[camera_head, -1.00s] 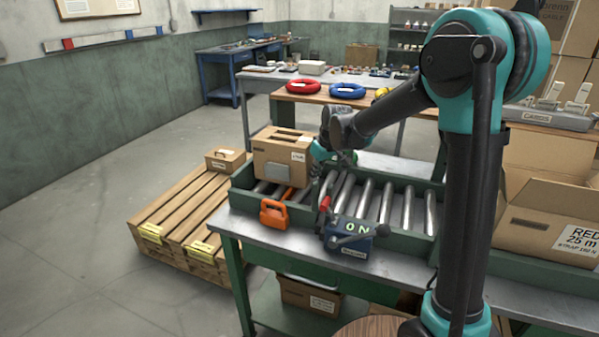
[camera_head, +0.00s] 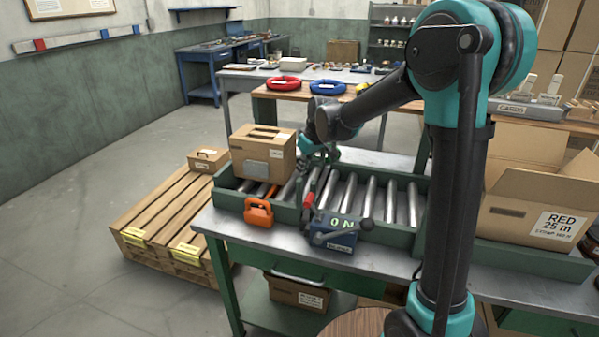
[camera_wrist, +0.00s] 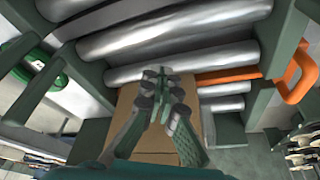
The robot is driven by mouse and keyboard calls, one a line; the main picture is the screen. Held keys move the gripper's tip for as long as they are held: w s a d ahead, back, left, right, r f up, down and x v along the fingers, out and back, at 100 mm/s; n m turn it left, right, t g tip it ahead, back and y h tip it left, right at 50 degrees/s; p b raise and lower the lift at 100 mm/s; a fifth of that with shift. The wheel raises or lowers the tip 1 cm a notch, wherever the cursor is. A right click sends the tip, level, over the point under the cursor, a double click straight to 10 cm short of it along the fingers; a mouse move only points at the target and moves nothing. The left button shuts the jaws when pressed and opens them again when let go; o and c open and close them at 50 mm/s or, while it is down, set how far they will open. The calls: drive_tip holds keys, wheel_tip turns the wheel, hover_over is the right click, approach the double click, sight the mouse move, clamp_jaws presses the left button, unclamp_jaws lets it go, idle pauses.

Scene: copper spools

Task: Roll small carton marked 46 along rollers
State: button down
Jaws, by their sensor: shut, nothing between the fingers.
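My gripper (camera_head: 318,158) is low over the rollers (camera_head: 350,195), close to the carton's right side. In the wrist view my gripper's fingers (camera_wrist: 160,78) are shut and empty in front of the brown carton face (camera_wrist: 207,125). I cannot tell whether they touch it. A smaller carton (camera_head: 208,160) lies on the wooden pallet (camera_head: 160,210), its marking also unreadable.
A blue box with a green ON display (camera_head: 334,236) and lever stands in front of the rollers. An open carton marked RED 25 m (camera_head: 530,215) stands at right. The rollers right of my gripper are clear.

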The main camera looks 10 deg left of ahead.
drive_tip(key=w+v, duration=0.2)
drive_tip(key=v, duration=0.9)
drive_tip(key=shift+r, duration=0.65)
drive_tip(key=shift+s+a, duration=0.1)
